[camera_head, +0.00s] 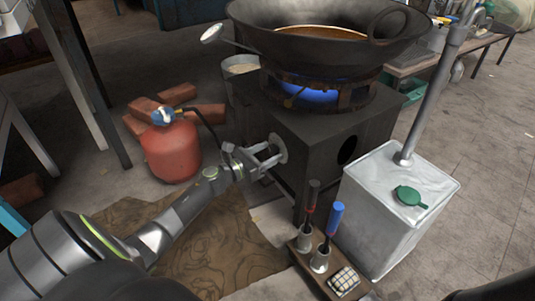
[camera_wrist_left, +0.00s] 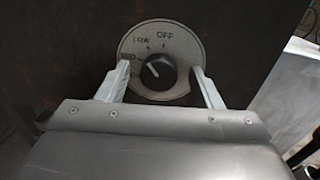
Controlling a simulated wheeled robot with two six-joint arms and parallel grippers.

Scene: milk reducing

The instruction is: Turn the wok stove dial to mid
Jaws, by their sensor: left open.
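The wok stove (camera_head: 325,140) is a dark box with a lit blue flame under a large black wok (camera_head: 325,40). Its dial (camera_head: 279,146) is on the left-facing side. In the left wrist view the dial is a round pale plate (camera_wrist_left: 183,45) with a black knob (camera_wrist_left: 160,72). OFF is at the top and LOW at upper left; a further label at left is partly hidden by a finger. The knob's light mark faces roughly upper left. My left gripper (camera_head: 262,158) is open, its fingers (camera_wrist_left: 160,78) on either side of the knob; contact is unclear. My right gripper is out of view.
A red gas cylinder (camera_head: 172,150) with a hose stands left of the stove, near bricks (camera_head: 178,95). A metal canister (camera_head: 385,215) with a pipe stands at right. A wooden tool holder (camera_head: 312,268) is in front. Cardboard (camera_head: 225,250) lies under my left arm.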

